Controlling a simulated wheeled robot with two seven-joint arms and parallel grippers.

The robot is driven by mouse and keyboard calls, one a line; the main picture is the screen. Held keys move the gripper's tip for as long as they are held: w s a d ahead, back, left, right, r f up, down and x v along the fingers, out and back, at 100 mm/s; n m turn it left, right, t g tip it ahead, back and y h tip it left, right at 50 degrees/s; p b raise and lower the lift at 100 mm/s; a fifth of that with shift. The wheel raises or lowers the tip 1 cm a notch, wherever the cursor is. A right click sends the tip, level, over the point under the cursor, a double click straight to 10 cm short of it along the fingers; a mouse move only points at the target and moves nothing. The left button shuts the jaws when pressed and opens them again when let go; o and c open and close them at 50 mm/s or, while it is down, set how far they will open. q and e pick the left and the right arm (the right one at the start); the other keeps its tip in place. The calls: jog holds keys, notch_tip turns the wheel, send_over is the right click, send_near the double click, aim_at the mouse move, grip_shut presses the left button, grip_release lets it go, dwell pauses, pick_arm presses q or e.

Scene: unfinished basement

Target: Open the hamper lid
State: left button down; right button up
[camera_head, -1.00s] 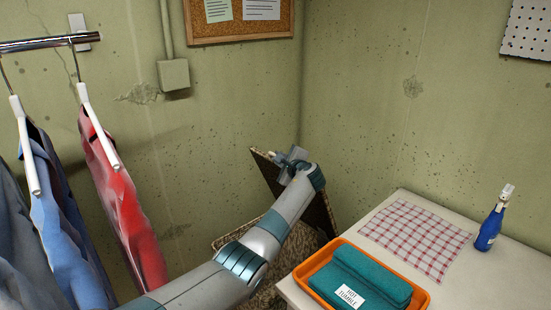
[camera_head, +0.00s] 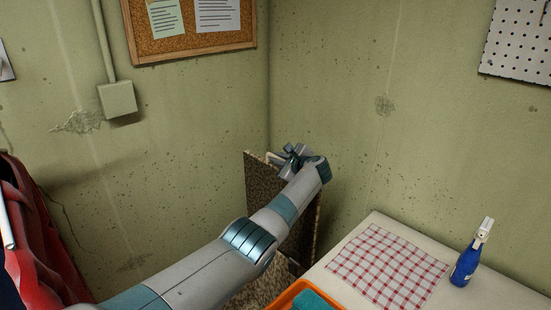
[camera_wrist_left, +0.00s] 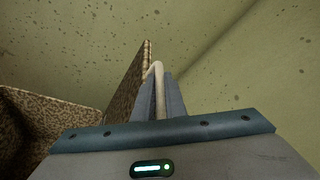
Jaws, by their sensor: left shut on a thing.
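The hamper is brown speckled wicker; part of its body (camera_head: 262,289) shows low in the head view, mostly behind my left arm. Its lid (camera_head: 262,187) stands raised, close to upright, near the wall corner. In the left wrist view the lid (camera_wrist_left: 128,92) is seen nearly edge-on, with the hamper body (camera_wrist_left: 40,122) at the left. My left gripper (camera_head: 280,160) is at the lid's upper part, shut on a pale lid handle (camera_wrist_left: 156,75), which shows between the fingers in the wrist view. My right gripper is not in view.
A white table (camera_head: 356,291) stands at the right, close to my arm. Red clothing (camera_head: 40,245) hangs at the left. Walls (camera_head: 330,90) close in behind the lid.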

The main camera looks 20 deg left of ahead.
pick_arm(q)
jog(key=shift+w+d, duration=0.15)
jog(key=shift+w, duration=0.05)
jog(key=c, duration=2.1)
grip_release()
jog(key=shift+s, duration=0.1)
